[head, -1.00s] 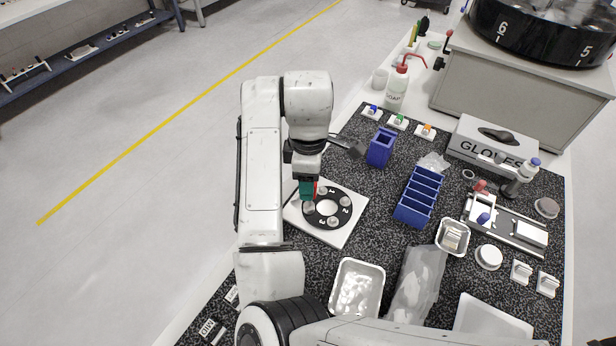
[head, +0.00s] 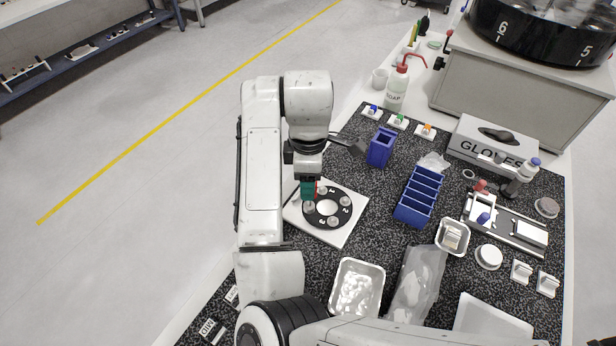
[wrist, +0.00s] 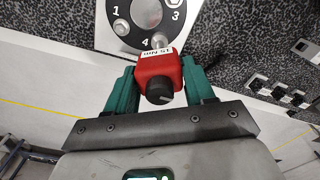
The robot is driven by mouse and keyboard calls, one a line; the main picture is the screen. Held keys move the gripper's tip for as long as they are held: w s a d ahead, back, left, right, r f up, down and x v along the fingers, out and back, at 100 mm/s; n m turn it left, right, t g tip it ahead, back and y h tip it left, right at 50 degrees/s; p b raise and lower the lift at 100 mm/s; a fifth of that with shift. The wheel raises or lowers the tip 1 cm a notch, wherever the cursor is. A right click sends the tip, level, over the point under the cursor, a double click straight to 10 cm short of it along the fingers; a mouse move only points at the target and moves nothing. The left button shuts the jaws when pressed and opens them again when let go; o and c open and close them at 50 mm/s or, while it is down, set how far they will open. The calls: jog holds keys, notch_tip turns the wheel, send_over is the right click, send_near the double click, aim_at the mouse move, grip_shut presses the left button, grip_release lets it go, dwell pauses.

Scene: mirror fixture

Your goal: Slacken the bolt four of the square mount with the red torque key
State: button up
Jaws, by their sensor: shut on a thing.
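The square mount (head: 340,237) is a white plate with a black ring (head: 345,216) that carries numbered bolts, lying on the speckled bench mat. In the wrist view the ring (wrist: 126,27) shows the numbers 1, 3 and 4. My gripper (head: 308,188) is over the left side of the ring. In the wrist view its green fingers (wrist: 158,88) are shut on the red torque key (wrist: 160,66), which has a black end cap and a torque label. The key's tip reaches bolt four (wrist: 160,41), beside the number 4; whether it is fully seated I cannot tell.
A blue slotted rack (head: 419,196) and a blue square holder (head: 381,147) stand right of the mount. A metal tray (head: 357,288) lies in front.

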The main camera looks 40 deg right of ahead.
dwell(0.3)
jog(key=shift+r, duration=2.5)
